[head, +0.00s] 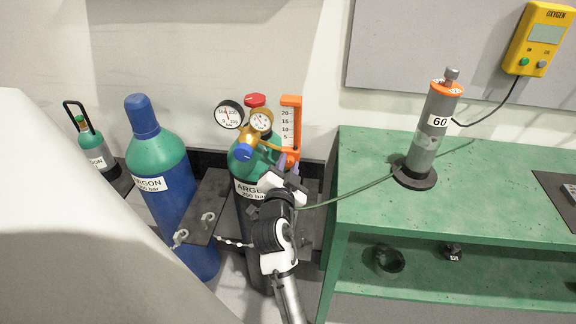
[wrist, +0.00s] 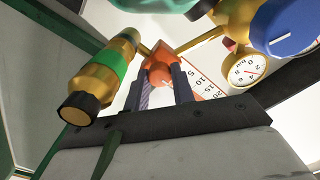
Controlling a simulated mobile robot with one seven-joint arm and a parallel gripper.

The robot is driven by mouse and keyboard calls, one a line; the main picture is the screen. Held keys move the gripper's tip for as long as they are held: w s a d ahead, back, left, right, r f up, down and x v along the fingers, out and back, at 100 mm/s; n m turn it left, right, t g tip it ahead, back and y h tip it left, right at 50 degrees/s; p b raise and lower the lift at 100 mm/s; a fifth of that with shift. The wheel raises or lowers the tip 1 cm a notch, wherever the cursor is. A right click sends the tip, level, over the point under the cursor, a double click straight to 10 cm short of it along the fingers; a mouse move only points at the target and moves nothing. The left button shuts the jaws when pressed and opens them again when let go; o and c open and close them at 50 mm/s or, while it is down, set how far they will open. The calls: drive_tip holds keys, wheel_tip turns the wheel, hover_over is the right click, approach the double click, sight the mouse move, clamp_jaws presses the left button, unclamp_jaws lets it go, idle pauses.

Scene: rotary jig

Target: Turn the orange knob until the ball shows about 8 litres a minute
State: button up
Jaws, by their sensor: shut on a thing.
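The orange knob (wrist: 160,74) sits between my gripper's two fingers (wrist: 163,82) in the wrist view, and the fingers are shut on it. The flowmeter (head: 291,130) has an orange frame and a white scale marked 20, 15, 10, 5. Its scale also shows tilted in the wrist view (wrist: 203,84). I cannot make out the ball in either view. In the head view my gripper (head: 289,168) is just below the flowmeter, beside the green shoulder of the argon cylinder (head: 249,188), and the knob is mostly hidden there.
The regulator's two gauges (head: 229,114) (head: 261,121) and blue knob (head: 244,152) are close left of my gripper. A brass fitting (wrist: 103,76) is near the fingers. A thin green hose (head: 345,192) runs right to a grey tube (head: 433,130) on the green bench (head: 480,195).

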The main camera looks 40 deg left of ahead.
drive_tip(key=shift+n, duration=0.3)
drive_tip(key=n, duration=0.6)
drive_tip(key=shift+r, duration=0.1)
drive_tip(key=n, duration=0.4)
drive_tip(key=shift+n, duration=1.8)
drive_tip(key=shift+r, duration=0.1)
drive_tip(key=o, duration=1)
drive_tip(key=shift+a, duration=0.1)
drive_tip(key=shift+s+f, duration=0.1)
drive_tip(key=shift+f, duration=0.1)
